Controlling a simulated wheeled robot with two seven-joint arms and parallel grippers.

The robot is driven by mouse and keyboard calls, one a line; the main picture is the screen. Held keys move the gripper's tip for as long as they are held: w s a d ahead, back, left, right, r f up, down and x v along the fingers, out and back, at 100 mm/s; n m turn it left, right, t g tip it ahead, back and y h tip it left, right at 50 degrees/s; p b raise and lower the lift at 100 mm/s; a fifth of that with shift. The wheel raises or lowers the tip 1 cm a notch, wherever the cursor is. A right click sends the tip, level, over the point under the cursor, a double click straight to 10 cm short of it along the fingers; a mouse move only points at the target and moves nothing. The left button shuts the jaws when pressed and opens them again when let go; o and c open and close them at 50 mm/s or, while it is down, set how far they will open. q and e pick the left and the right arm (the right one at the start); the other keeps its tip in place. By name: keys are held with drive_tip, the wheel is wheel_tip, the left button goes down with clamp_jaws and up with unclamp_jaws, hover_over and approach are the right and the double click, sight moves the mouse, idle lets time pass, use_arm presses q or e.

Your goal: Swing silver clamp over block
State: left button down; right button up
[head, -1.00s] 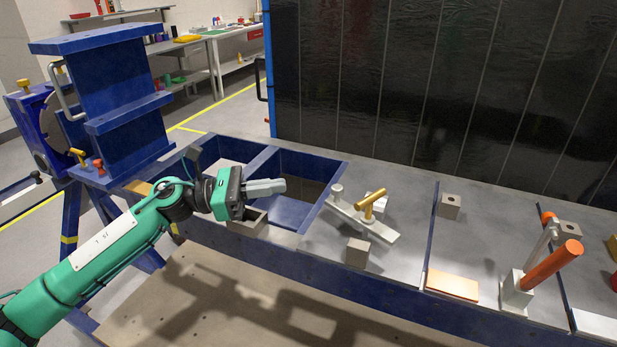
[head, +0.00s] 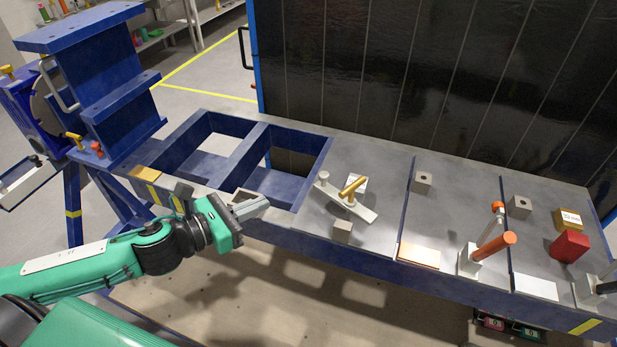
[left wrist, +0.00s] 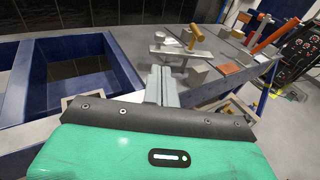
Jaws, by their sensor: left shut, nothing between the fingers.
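The silver clamp (head: 336,201) is a flat bar with a round post at its left end and a brass handle (head: 353,186) on top. It lies slantwise on the grey table top, and shows in the left wrist view (left wrist: 172,52). A small grey block (head: 343,231) stands in front of the bar, apart from it; a paler block (head: 360,181) is partly hidden behind the handle. My left gripper (head: 258,206) is shut and empty, left of the clamp near the table's front edge. Its fingers (left wrist: 161,82) point toward the clamp. My right gripper is out of view.
Blue open compartments (head: 318,168) lie left of the clamp. An orange-handled clamp (head: 483,250), a red block (head: 570,246) and a copper-coloured plate (head: 419,255) are to the right. A dark panel (head: 420,90) stands behind the table.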

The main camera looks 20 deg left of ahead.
sight(320, 178)
use_arm(q)
drive_tip(key=p+x, duration=0.6)
drive_tip(key=x, duration=0.6)
drive_tip(key=shift+w+d+r, duration=0.1)
drive_tip(key=shift+w+r, duration=0.05)
drive_tip(key=shift+w, duration=0.1)
drive_tip(key=shift+w+d+f+p, duration=0.25)
drive_tip(key=shift+w+d+p, duration=0.1)
drive_tip(key=shift+w+p, duration=0.1)
